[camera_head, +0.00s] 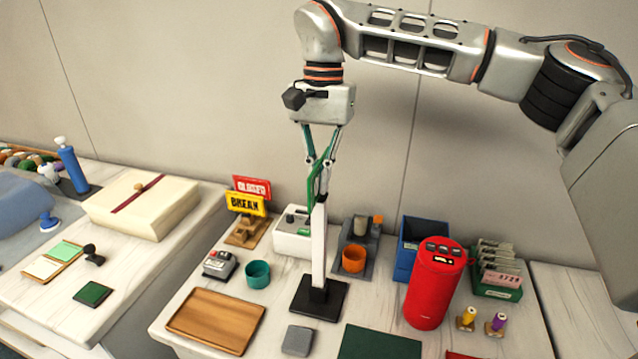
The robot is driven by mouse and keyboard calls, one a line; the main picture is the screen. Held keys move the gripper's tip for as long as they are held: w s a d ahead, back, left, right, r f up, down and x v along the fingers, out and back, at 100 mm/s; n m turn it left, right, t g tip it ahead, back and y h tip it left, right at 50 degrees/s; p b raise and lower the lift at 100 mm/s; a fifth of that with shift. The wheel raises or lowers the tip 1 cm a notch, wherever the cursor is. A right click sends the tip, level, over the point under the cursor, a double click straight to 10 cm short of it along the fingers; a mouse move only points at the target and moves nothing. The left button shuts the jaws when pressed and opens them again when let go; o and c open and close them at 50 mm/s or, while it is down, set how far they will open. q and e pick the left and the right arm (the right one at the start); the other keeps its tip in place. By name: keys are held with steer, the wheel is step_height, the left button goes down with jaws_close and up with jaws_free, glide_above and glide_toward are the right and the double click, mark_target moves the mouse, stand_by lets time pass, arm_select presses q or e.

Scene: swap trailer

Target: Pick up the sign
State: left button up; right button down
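Two small signs stand on a wooden stand (245,232) at the back left of the middle table: a red CLOSED sign (252,187) and, in front of it, a yellow BREAK sign (246,204). A tall white upright (318,245) on a black square base (319,299) stands to their right. My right gripper (320,188) points down at the top of this upright. My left gripper is not in view.
A wooden tray (216,320), teal cup (258,274), white box (292,236) and orange cup (354,259) surround the upright. A red cylinder (436,285) and blue bin (411,250) stand to the right. A cream box (145,206) sits on the left table.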

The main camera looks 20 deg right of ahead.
arm_select(q)
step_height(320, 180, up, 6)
steer(key=p, duration=0.6)
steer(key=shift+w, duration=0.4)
arm_select(e)
step_height(320, 180, up, 20)
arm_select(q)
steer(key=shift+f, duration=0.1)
